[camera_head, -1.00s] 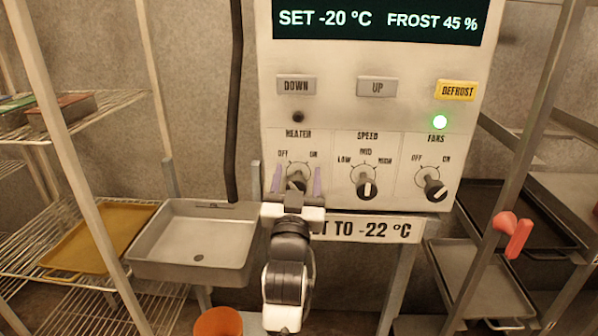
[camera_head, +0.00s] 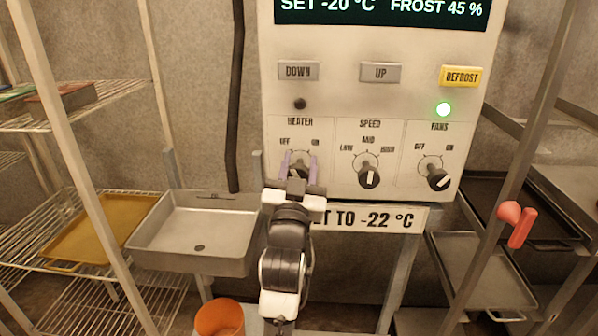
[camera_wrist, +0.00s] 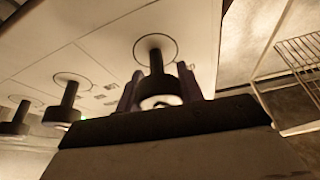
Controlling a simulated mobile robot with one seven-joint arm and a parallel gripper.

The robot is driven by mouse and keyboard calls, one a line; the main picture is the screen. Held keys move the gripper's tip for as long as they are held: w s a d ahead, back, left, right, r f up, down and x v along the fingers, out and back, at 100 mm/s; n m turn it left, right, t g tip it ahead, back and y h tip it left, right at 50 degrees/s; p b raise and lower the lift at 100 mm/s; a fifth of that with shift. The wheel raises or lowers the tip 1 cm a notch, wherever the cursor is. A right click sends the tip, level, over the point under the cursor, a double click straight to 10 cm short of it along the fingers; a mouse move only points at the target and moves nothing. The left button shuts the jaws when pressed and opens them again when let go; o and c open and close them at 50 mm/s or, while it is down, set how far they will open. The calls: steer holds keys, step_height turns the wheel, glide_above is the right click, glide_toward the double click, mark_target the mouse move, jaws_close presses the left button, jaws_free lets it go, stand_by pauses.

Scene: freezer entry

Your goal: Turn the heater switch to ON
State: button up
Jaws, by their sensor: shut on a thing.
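The heater switch (camera_head: 299,170) is a dark rotary knob under the HEATER label, with OFF at its left and ON at its right. My gripper (camera_head: 299,165) is at the knob, its two purple fingers on either side of it and shut on it. In the wrist view, the heater knob (camera_wrist: 158,85) stands out from the panel between the fingers of my gripper (camera_wrist: 160,92). Its pointer is mostly hidden, so I cannot tell which mark it faces. The small lamp (camera_head: 300,104) above the HEATER label is dark.
The speed knob (camera_head: 368,178) and fans knob (camera_head: 438,178) are to the right on the same panel. A green lamp (camera_head: 443,109) is lit above FANS. A grey sink (camera_head: 195,262) stands left of my arm, with an orange bucket (camera_head: 219,318) below.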

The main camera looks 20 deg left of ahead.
steer(key=m+h+b, duration=0.2)
steer(key=m+b, duration=0.1)
steer(key=shift+d+f+b, duration=0.1)
steer(key=shift+f+b, duration=0.2)
steer(key=m+h+b, duration=0.2)
steer(key=m+b, duration=0.2)
steer(key=m, duration=0.1)
steer(key=shift+d, duration=0.1)
steer(key=m+h+b, duration=0.1)
steer(key=m, duration=0.1)
steer(key=m+g+h+b, duration=0.1)
steer(key=m+b, duration=0.1)
steer(key=shift+w+d+m, duration=0.1)
steer(key=shift+m, duration=0.3)
steer(key=shift+m+g+h+b, duration=0.3)
steer(key=shift+m+g+b, duration=0.4)
steer(key=shift+m, duration=1.2)
steer(key=o, duration=1)
